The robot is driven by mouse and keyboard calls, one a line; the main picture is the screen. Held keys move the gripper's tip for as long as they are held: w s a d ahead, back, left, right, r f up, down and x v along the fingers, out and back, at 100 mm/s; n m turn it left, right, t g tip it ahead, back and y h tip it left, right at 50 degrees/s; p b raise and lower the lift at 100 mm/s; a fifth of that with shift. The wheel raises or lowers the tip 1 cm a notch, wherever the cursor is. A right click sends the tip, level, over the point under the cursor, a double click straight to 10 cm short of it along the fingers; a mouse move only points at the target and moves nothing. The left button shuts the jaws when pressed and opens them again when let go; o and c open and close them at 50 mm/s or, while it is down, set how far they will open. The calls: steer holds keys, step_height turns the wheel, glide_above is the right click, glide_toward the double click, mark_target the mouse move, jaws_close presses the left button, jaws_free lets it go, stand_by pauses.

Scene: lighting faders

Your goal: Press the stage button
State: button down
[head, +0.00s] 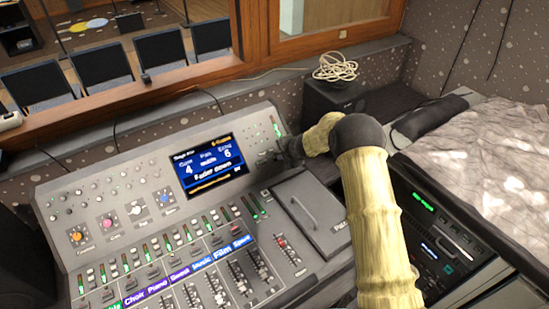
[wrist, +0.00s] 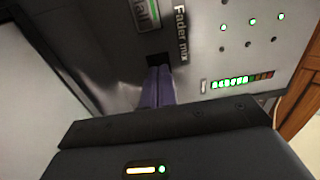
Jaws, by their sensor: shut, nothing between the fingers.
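The grey mixing console (head: 105,205) fills the middle of the head view, with a lit screen (head: 208,165) reading "Fader down". My gripper (head: 283,156) is at the console's upper right, to the right of the screen. In the wrist view my gripper (wrist: 158,68) is shut and empty, its purple-grey fingers close to the panel beside the "Fader mix" label (wrist: 181,32). I cannot tell whether the tips touch the panel. I cannot read a stage button label in either view; one may be hidden behind the fingers.
A raised grey lid with a handle (head: 310,215) lies right of the faders. A dark box with a coiled cable (head: 335,68) stands behind. A rack unit (head: 440,235) sits to the right. In the wrist view, a lit level meter (wrist: 230,82) is right of the fingers.

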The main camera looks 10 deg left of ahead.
steer(key=shift+s+a+f, duration=0.1)
steer(key=shift+a+f, duration=0.05)
steer(key=shift+a, duration=0.05)
stand_by(0.4)
steer(key=shift+d+r+b, duration=0.1)
steer(key=shift+r+b, duration=0.1)
steer(key=shift+b, duration=0.15)
steer(key=b+v, duration=0.2)
steer(key=v, duration=1.2)
steer(key=shift+d+b, duration=0.15)
steer(key=shift+b, duration=0.2)
steer(key=s+d+r+n+g+h, duration=0.1)
steer(key=s+d+n+h, duration=0.2)
steer(key=s+d, duration=0.8)
steer(key=s+d+r+n+g+h, duration=0.1)
steer(key=s+d+n, duration=0.5)
steer(key=s, duration=1.3)
steer(key=d+g+h, duration=0.1)
steer(key=d, duration=0.3)
steer(key=shift+d+r+h, duration=0.2)
steer(key=shift+d+h, duration=0.2)
